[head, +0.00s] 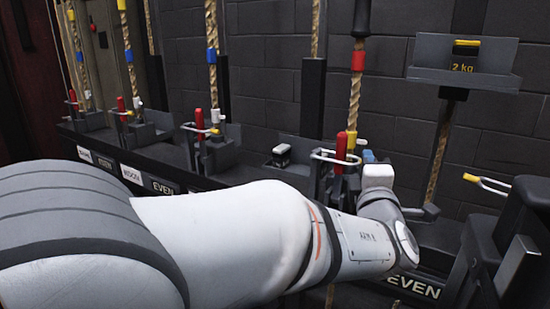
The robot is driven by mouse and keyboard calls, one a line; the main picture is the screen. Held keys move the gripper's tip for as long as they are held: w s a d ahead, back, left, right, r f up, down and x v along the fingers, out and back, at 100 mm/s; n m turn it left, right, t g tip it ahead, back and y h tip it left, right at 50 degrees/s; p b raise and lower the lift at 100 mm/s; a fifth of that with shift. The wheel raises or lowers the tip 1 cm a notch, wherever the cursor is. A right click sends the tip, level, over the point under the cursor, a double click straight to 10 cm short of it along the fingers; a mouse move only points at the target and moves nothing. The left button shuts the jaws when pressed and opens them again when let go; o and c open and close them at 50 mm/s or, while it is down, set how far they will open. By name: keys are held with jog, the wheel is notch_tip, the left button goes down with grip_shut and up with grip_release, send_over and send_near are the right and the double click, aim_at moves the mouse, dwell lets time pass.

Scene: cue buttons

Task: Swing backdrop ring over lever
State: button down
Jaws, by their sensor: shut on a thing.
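A pale wire ring (322,153) lies level at the rope lock right of the centre. It passes around the upper part of an upright red lever (340,151), as far as this view shows. My gripper (367,157) is at the right end of this ring, just right of the lever and close to it. It is shut on the ring, though the white wrist hides most of the fingers and the exact grip. A rope (355,92) with red and yellow bands rises behind the lever. My arm hides the lock's lower front and its label.
More rope locks with red levers and rings, such as this lever (199,123), line the rail to the left. A dark lock with a yellow-tipped ring (485,183) stands close on the right. A grey tray (430,74) holds a 2 kg weight (466,58) above.

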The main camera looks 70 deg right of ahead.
jog(key=c, duration=1.5)
grip_release()
jog(key=shift+f, duration=0.1)
jog(key=shift+p+v, duration=1.05)
jog(key=shift+v, duration=2.8)
